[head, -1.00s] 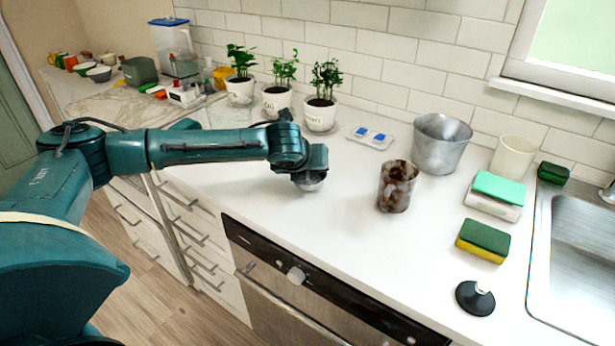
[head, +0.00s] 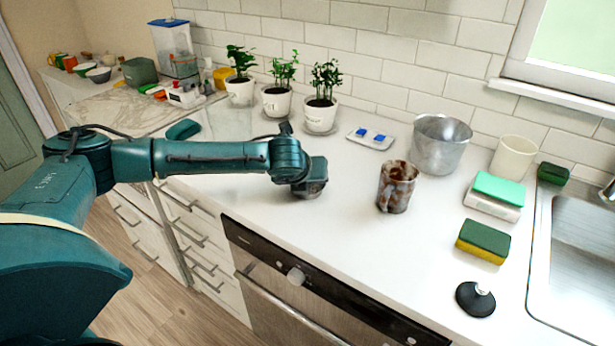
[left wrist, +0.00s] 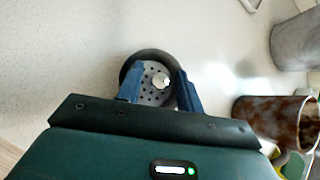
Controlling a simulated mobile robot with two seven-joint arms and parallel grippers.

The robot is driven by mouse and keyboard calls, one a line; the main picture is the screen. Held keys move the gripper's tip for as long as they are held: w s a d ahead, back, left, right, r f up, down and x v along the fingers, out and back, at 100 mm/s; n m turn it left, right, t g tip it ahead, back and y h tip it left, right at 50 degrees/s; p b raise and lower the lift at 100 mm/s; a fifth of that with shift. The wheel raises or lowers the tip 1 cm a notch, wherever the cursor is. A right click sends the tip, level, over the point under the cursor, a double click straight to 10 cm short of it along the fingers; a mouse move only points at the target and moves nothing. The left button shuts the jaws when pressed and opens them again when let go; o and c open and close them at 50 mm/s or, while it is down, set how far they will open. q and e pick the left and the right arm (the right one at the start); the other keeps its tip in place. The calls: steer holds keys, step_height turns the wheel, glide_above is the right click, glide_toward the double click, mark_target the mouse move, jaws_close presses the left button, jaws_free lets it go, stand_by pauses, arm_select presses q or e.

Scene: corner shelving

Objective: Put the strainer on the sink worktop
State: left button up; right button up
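The strainer (left wrist: 152,72) shows in the left wrist view as a small round perforated metal disc with a dark rim and a pale knob. It lies under my left gripper (left wrist: 160,82). The two blue fingers stand apart over the strainer, one on each side of the knob, and I see a gap between them and the knob. In the head view my left gripper (head: 308,192) is low over the white worktop (head: 270,215), left of the brown mottled cup, and hides most of the strainer. My right gripper is not in view.
Potted plants (head: 320,115) line the wall. Worktop in front of the cup is clear.

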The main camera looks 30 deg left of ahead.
arm_select(q)
steer(key=v, duration=1.2)
steer(key=shift+p, duration=0.3)
steer(key=shift+r, duration=0.1)
